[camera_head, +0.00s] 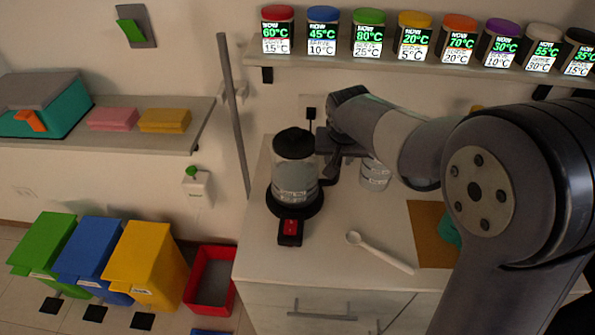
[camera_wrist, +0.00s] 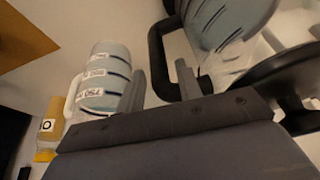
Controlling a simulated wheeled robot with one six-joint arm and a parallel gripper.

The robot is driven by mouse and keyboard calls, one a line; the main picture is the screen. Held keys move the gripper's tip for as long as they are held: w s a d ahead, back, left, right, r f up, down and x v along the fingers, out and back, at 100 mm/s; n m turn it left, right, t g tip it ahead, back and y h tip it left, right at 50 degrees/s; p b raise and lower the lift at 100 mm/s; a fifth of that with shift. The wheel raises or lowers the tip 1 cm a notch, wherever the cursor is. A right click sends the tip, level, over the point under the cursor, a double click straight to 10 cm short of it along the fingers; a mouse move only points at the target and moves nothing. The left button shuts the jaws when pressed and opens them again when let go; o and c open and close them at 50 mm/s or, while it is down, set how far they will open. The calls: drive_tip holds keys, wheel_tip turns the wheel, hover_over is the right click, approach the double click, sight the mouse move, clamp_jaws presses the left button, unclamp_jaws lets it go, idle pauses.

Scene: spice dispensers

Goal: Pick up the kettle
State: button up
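The kettle (camera_head: 295,178), clear with a black lid and black handle, stands upright on its black base (camera_head: 290,228) with a red switch. My gripper (camera_head: 335,168) is at the right of the kettle, at handle height. In the wrist view the kettle's clear body (camera_wrist: 225,35) fills the upper right. Its black handle (camera_wrist: 157,55) reaches down between the two fingers of my gripper (camera_wrist: 160,85). The fingers stand apart, and I see no firm contact with the handle. My gripper partly hides the handle in the head view.
A measuring jug (camera_head: 375,174) stands close right of my gripper; it also shows in the wrist view (camera_wrist: 100,80). A white spoon (camera_head: 380,252) lies in front on the counter. Several spice dispensers (camera_head: 368,35) line the shelf above. Bins (camera_head: 145,262) stand left on the floor.

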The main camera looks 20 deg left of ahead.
clamp_jaws()
idle(1.0)
drive_tip(key=shift+r, duration=0.15)
